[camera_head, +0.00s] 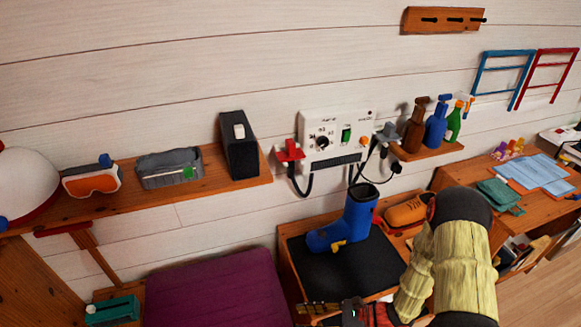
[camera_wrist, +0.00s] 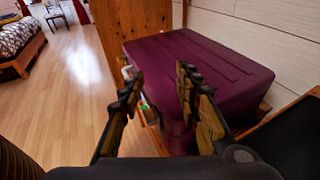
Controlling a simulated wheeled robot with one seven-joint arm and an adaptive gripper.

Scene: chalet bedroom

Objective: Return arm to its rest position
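My gripper (camera_wrist: 159,80) is open in the wrist view, its two fingers apart with nothing between them. Beyond and below the fingers is a purple padded block (camera_wrist: 205,65) and a strip of wooden floor (camera_wrist: 75,100). In the head view my gripper (camera_head: 332,312) is at the bottom edge, partly cut off, in front of the black mat in the wooden tray. My arm, in a yellowish ribbed cover, comes in from the lower right. It hides part of the tray and the desk edge.
A blue boot (camera_head: 352,222) stands on the black mat (camera_head: 310,265), near an orange shoe (camera_head: 407,211). The purple block (camera_head: 215,295) lies left of the tray. A wall shelf (camera_head: 140,205) holds goggles and boxes. A desk (camera_head: 450,180) stands at the right. Open floor shows left in the wrist view.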

